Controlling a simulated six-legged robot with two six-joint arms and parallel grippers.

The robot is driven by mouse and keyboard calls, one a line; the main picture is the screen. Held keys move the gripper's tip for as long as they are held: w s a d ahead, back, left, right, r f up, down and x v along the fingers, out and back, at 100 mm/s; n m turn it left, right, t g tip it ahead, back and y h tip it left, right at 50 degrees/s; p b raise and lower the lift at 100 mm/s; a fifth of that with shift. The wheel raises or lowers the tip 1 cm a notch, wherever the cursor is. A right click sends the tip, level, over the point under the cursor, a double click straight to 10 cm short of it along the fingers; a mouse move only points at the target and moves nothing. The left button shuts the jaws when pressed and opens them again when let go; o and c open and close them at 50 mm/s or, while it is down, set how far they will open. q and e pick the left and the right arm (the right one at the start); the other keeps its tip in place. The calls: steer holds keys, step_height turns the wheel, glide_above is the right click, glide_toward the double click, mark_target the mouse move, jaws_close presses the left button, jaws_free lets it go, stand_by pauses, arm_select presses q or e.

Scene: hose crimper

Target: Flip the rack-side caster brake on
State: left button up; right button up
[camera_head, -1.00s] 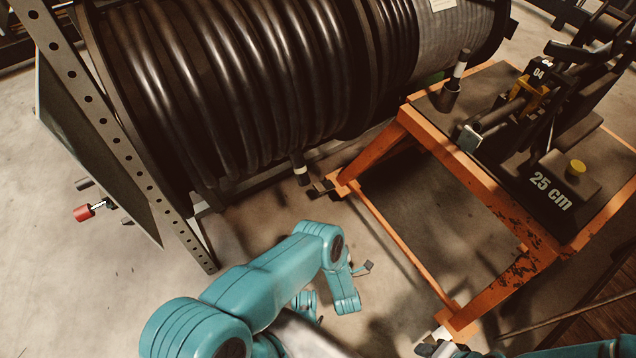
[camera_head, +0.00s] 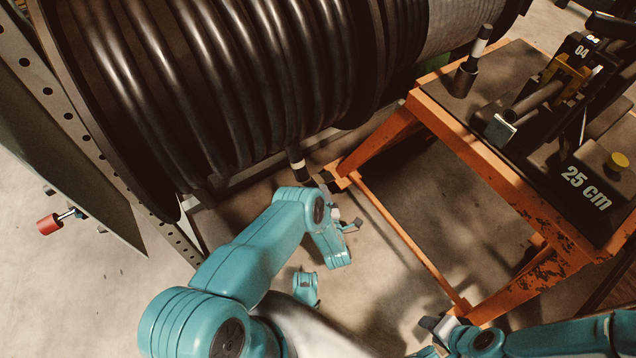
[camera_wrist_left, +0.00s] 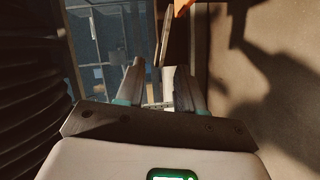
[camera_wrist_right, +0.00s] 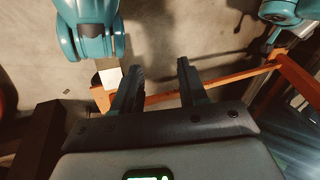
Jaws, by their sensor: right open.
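The orange cart (camera_head: 385,235) stands beside the hose rack. Low at its rack-side corner is a small dark part (camera_head: 327,181), apparently the caster and brake; its brake position is too small to tell. My left gripper is at the end of the teal arm near that corner, with a dark tip (camera_head: 352,227) below and right of the caster. In the left wrist view its fingers (camera_wrist_left: 158,75) are apart, with a pale piece between or behind them. My right gripper (camera_wrist_right: 160,75) is open and empty, facing an orange rail (camera_wrist_right: 190,90) and the floor.
The rack's perforated upright (camera_head: 85,140) and black hose reel (camera_head: 230,90) crowd the left. A red-ended handle (camera_head: 50,224) sticks out at far left. The crimper (camera_head: 560,90) sits on the cart. Floor between the left arm and cart is clear.

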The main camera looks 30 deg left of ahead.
arm_select(q)
steer(key=b+x, duration=0.2)
steer(key=x, duration=0.3)
steer(key=shift+f, duration=0.15)
steer(key=shift+x, duration=0.85)
jaws_close()
arm_select(e)
steer(key=w+f, duration=0.1)
steer(key=w+f+t, duration=0.1)
steer(key=f, duration=0.1)
steer(key=shift+d, duration=0.35)
